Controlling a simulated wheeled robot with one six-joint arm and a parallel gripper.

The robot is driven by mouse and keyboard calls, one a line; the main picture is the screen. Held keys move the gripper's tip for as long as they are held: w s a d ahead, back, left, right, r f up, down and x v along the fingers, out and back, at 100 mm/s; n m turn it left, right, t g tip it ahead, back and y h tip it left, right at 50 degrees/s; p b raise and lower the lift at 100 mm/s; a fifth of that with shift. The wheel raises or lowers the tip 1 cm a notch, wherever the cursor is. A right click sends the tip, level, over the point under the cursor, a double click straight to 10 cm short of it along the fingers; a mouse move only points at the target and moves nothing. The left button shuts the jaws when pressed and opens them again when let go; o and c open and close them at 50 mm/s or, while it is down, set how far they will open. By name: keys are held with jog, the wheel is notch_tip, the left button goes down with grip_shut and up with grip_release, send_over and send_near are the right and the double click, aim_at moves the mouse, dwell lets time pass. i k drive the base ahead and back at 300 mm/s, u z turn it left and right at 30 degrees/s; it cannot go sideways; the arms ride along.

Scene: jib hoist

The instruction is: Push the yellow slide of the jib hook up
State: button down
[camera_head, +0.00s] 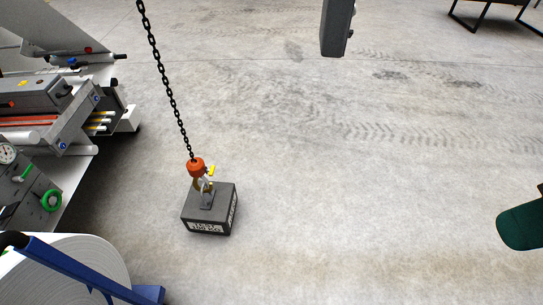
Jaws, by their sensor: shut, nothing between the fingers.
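The jib hook hangs on a black chain (164,78) left of centre in the head view. Its orange hook block (196,166) is at the chain's lower end. The small yellow slide (212,170) sticks out to the right of the block. Whether the hook is engaged in that fitting is too small to tell. The weight has a white printed label on its front and stands on the floor. My gripper is not in view.
A machine (40,95) with rails and knobs stands at left, with a white roll (75,262) and blue bar (70,268) at lower left. A dark grey box-like piece (337,28) enters at the top, a dark green rounded thing (522,226) at right. The middle floor is clear.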

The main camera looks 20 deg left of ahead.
aim_at(212, 171)
jog(key=z, duration=0.45)
jog(key=i, duration=2.1)
jog(key=u, duration=1)
jog(key=i, duration=0.75)
jog(key=u, duration=1.2)
jog(key=i, duration=0.2)
jog(key=u, duration=0.05)
